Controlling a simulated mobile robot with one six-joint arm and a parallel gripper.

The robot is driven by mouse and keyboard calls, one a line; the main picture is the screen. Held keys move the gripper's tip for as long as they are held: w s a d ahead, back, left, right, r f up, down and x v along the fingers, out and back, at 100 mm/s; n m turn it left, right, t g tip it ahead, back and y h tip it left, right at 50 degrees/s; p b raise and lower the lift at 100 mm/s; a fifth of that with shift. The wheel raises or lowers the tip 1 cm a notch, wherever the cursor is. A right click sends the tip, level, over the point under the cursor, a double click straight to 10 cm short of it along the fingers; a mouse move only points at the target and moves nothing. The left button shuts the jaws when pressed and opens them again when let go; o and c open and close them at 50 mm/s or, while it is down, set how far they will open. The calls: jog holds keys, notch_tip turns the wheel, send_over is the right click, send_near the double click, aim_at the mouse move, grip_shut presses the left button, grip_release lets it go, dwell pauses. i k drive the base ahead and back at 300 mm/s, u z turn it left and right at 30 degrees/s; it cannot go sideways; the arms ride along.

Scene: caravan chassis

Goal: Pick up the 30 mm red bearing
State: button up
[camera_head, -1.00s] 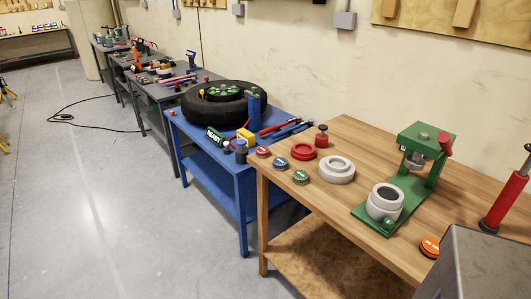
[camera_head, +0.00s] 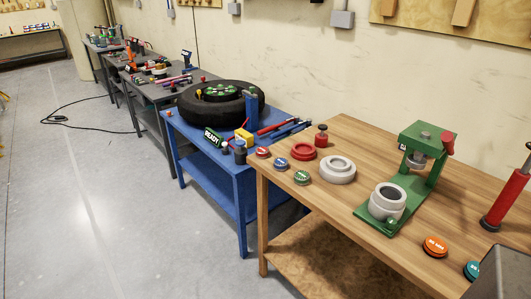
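A small red disc (camera_head: 263,152) with a white label lies at the left end of the wooden table, near its edge; it looks like the red bearing, but its label is too small to read. A blue disc (camera_head: 281,163) and a green disc (camera_head: 302,177) lie in a row with it, slightly apart. A larger red ring (camera_head: 303,151) lies just to its right. My gripper is not in view, so its state and any contact are hidden.
A white stepped ring (camera_head: 337,170) and a green press (camera_head: 431,150) with a white cup (camera_head: 387,201) stand on the table. An orange disc (camera_head: 435,246) and a teal disc (camera_head: 473,270) lie at the right. A blue bench (camera_head: 215,158) with a tyre adjoins the left. Floor in front is clear.

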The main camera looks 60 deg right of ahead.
aim_at(261, 152)
jog(key=u, duration=0.05)
jog(key=i, duration=1)
jog(key=z, duration=0.05)
